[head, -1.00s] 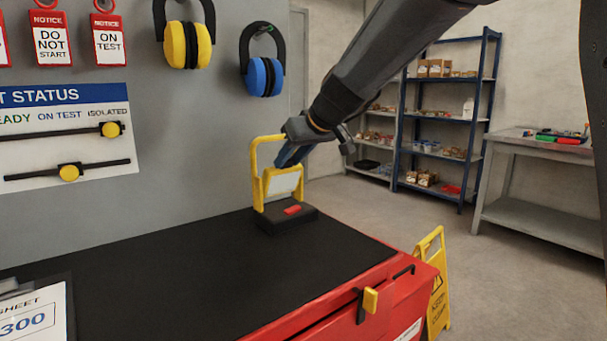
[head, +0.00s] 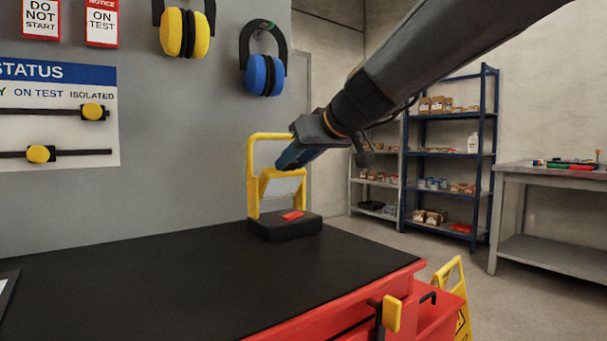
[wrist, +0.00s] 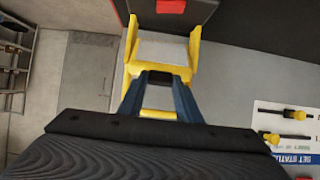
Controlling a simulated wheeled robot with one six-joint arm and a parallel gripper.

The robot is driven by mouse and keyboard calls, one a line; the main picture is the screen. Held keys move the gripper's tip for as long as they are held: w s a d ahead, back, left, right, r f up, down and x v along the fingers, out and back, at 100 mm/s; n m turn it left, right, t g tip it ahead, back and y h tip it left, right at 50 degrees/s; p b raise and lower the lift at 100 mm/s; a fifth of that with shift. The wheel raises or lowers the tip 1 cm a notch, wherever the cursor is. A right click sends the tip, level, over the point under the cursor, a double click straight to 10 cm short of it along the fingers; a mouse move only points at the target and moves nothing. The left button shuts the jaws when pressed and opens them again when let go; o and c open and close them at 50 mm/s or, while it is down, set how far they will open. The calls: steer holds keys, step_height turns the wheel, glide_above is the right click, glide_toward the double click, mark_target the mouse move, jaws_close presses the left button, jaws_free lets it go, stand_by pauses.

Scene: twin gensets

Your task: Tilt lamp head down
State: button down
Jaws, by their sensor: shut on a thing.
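The work lamp stands on the black bench top, with a dark base (head: 284,228), a red switch (head: 292,215) and a yellow frame (head: 252,180). Its lamp head (head: 285,186), with a pale panel and yellow edges, sits inside the frame and leans. My gripper (head: 283,166) reaches in from the upper right and is shut on the lamp head's upper edge. In the wrist view the blue fingers of my gripper (wrist: 158,92) close on the yellow-edged lamp head (wrist: 160,50), and the red switch (wrist: 171,6) shows at the top. The exact finger contact is partly hidden.
The black bench top (head: 190,285) is clear in front of the lamp. A grey wall panel with blue earmuffs (head: 263,76) rises behind. A yellow floor sign (head: 452,285) stands right of the red cabinet. Blue shelving (head: 447,155) and a grey table (head: 550,172) are farther back.

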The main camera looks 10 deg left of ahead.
steer(key=shift+b, duration=0.45)
steer(key=c, duration=1.3)
jaws_free()
steer(key=shift+d, duration=0.15)
steer(key=v, duration=0.7)
steer(key=shift+s+d+p, duration=0.2)
steer(key=shift+s+p, duration=0.1)
steer(key=shift+p, duration=0.05)
steer(key=shift+r, duration=0.1)
